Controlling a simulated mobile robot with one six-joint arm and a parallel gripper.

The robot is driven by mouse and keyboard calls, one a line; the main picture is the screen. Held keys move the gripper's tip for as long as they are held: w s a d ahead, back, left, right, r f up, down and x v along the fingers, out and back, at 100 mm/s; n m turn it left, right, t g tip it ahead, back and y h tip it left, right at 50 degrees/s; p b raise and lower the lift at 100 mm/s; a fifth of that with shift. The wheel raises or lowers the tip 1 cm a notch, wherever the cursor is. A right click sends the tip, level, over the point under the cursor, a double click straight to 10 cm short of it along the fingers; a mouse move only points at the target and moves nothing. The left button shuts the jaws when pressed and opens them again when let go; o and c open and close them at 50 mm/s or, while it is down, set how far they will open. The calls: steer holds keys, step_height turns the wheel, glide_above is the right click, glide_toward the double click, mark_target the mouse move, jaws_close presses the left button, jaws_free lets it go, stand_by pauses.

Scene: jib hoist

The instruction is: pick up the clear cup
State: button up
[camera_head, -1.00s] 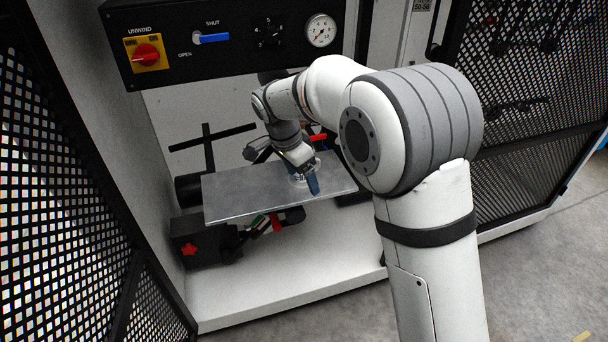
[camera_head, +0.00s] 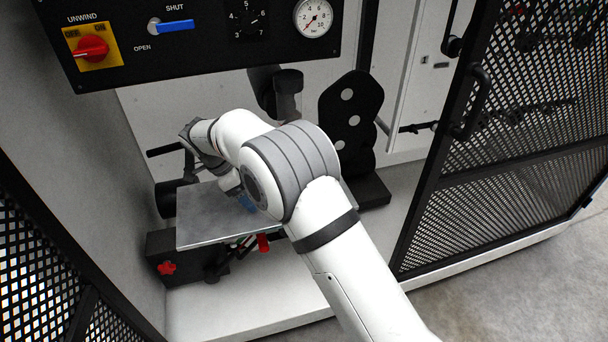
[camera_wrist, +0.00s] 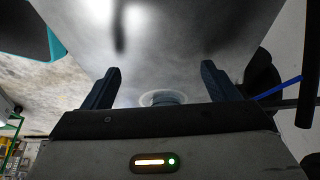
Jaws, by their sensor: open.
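The clear cup (camera_wrist: 146,99) shows faintly in the wrist view as a pale ring low in the picture, between my fingers and partly hidden by my gripper's body. My gripper (camera_wrist: 160,78) is open, with one dark blue finger on each side of the cup and gaps between. In the head view my gripper (camera_head: 246,202) is mostly behind my arm, with only a bit of blue finger showing at the metal plate (camera_head: 200,226). The cup cannot be made out there.
Above the plate is a black panel with a red knob (camera_head: 92,48), a blue lever (camera_head: 175,26) and a gauge (camera_head: 314,17). A black bracket with holes (camera_head: 350,115) stands right of the plate. Mesh doors (camera_head: 500,150) flank the cabinet.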

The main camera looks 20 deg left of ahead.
steer(key=w+d, duration=0.1)
steer(key=d, duration=0.1)
steer(key=w+d, duration=0.2)
steer(key=w+d+b, duration=0.1)
steer(key=d, duration=0.1)
steer(key=shift+w+d, duration=0.15)
steer(key=shift+w, duration=0.05)
steer(key=d, duration=0.1)
steer(key=w+d, duration=0.1)
steer(key=w+d+b, duration=0.1)
steer(key=shift+w+d+f, duration=0.15)
steer(key=shift+d+f, duration=0.2)
steer(key=shift+d, duration=0.05)
steer(key=shift+f, duration=0.2)
steer(key=shift+r, duration=0.1)
steer(key=c, duration=1.1)
steer(key=shift+r, duration=0.15)
steer(key=shift+c, duration=0.2)
